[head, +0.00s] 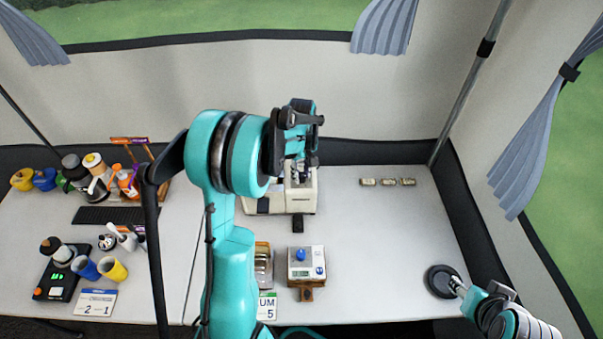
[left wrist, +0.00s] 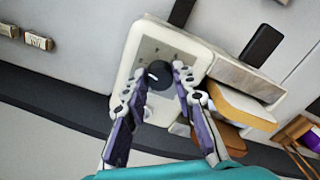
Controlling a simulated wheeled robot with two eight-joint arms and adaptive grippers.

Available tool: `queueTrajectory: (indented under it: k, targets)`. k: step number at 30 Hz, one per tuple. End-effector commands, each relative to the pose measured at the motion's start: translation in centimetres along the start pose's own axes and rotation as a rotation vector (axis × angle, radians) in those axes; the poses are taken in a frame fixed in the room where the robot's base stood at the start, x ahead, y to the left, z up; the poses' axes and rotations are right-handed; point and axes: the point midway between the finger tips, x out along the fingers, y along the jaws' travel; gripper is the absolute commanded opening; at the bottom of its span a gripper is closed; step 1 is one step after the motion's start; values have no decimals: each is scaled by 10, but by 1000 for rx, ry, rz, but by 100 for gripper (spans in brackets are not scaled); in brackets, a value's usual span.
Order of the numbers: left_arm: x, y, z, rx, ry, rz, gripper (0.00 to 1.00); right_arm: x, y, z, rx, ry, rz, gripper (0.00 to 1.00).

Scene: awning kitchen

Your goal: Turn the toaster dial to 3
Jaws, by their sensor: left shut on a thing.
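The cream toaster (head: 265,206) stands at the back middle of the table, partly hidden by my left arm in the head view. In the left wrist view its pale panel (left wrist: 148,45) carries a round dark dial (left wrist: 158,76) with a small white mark and tiny marks around it, too small to read. My left gripper (left wrist: 165,78) has its two fingers on either side of the dial and is shut on it. In the head view this gripper (head: 300,165) is at the toaster. My right gripper (head: 459,287) is low at the right; its fingers are too small to judge.
Tan bread-like slices (left wrist: 240,107) stick out beside the toaster panel. Several small blocks (head: 388,182) lie to the right. A scale-like device (head: 306,263) stands in front. A dark round disc (head: 441,280) is beside my right gripper. Bottles and cups crowd the left; the table's right middle is clear.

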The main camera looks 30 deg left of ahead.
Motion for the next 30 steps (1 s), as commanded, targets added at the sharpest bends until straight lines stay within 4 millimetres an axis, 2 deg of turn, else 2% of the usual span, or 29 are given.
queueTrajectory:
  k: [11,12,14,24,26,30]
  targets:
    - [0,0,0,3,1,0,0,0,0,0,0,0,0,48]
    - [0,0,0,3,1,0,34,0,0,0,0,0,0,48]
    - [0,0,0,3,1,0,47,0,0,0,0,0,0,48]
    - [-2,0,0,2,0,0,47,0,0,0,0,0,0,48]
    - [-8,0,0,2,0,0,47,0,0,0,0,0,0,48]
    - [-31,0,0,2,0,0,47,0,0,0,0,0,0,48]
